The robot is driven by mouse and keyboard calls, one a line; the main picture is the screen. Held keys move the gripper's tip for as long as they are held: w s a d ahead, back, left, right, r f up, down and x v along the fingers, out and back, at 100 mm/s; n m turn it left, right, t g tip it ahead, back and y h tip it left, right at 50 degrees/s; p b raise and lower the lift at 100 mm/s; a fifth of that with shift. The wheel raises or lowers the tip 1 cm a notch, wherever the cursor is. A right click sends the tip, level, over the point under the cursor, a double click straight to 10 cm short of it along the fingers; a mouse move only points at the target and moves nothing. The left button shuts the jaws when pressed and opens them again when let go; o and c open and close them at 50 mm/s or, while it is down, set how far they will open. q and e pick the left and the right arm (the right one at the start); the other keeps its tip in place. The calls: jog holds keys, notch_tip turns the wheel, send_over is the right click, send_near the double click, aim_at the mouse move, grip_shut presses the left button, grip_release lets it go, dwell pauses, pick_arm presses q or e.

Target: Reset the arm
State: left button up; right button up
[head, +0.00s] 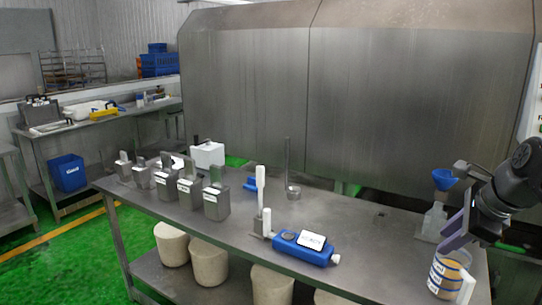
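My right arm comes in from the right edge, and its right gripper (456,238) points down and left over the right end of the metal table (365,230). A clear container with orange-brown contents and a white handle (447,276) stands just below the gripper. I cannot tell whether the fingers touch it or how far apart they are. A blue funnel (444,180) sits on a pale bottle (433,222) behind the gripper. My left gripper is not in view.
Several grey metal canisters (216,202) and a white box (207,155) stand at the left. A large steel drum housing (245,90) rises behind. The table between scale and bottle is mostly clear.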

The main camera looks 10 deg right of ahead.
jog(key=w+a+f+n+t, duration=0.2)
jog(key=w+f+n+t, duration=0.1)
jog(key=w+f+n, duration=0.75)
jog(key=s+a+f+n+g, duration=0.15)
jog(key=a+f, duration=0.25)
jog(key=f, duration=0.4)
jog(key=a+f+n, duration=0.3)
jog(key=a+f, duration=0.2)
jog(key=f, duration=0.2)
jog(key=s+a+f+n, duration=0.15)
jog(key=a+f, duration=0.25)
jog(key=f, duration=0.4)
jog(key=s+a+f+n+g+y, duration=0.2)
jog(key=s+a+f+n, duration=0.2)
jog(key=s+a+f, duration=0.75)
jog(key=s+a+f+g, duration=0.1)
jog(key=s+a+f, duration=0.2)
jog(key=s, duration=0.3)
jog(key=s+a+f+n+g+y, duration=0.1)
jog(key=s+a+f+g, duration=0.1)
jog(key=s, duration=0.4)
jog(key=s+a+f+n+g, duration=0.1)
jog(key=s+a+f+g, duration=0.1)
jog(key=s+f, duration=0.3)
jog(key=shift+s+a, duration=0.6)
jog(key=shift+a, duration=0.3)
